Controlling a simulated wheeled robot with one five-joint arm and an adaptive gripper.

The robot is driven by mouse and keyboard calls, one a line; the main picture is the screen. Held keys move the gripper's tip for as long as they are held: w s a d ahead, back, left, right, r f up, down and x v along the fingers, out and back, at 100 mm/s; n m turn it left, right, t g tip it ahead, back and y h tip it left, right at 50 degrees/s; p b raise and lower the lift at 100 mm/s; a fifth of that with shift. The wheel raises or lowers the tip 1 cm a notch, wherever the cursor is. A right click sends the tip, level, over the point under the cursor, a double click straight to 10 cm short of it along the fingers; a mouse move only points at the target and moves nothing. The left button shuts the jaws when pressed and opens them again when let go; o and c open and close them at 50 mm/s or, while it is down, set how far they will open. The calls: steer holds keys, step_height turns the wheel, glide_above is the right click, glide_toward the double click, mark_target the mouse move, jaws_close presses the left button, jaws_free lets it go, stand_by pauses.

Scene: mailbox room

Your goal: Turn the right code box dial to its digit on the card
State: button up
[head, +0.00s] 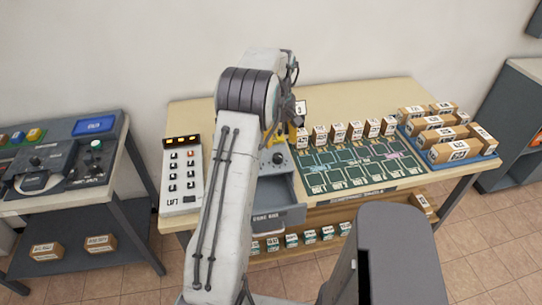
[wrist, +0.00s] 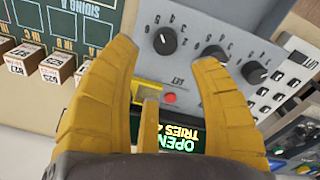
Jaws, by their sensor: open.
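The grey code box (head: 275,160) stands on the table, mostly behind my arm in the head view. In the wrist view its dial face (wrist: 190,20) appears upside down, with three black dials. The right dial (wrist: 165,40), nearest the green board, lies between my open fingertips. My gripper (wrist: 166,56) looks empty; its other finger overlaps the middle dial (wrist: 215,54). I cannot tell whether the fingers touch either dial. The lit display (wrist: 177,137) shows "OPEN" and "TRIES", partly covered.
The box's drawer (head: 280,190) stands out toward me. A keypad panel (head: 182,175) stands at left and a green board (head: 355,160) at right, with several small boxes behind it. A blue tray (head: 480,158) of cartons is farther right. A red button (wrist: 169,98) sits below the dials.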

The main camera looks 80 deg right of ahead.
mark_target(278, 155)
steer(key=n, duration=0.2)
steer(key=shift+a+n, duration=0.35)
steer(key=shift+n, duration=0.05)
steer(key=shift+f+n, duration=0.15)
steer(key=shift+n, duration=0.35)
steer(key=shift+f+p, duration=0.55)
steer(key=shift+f, duration=3)
steer(key=shift+c, duration=0.2)
jaws_close()
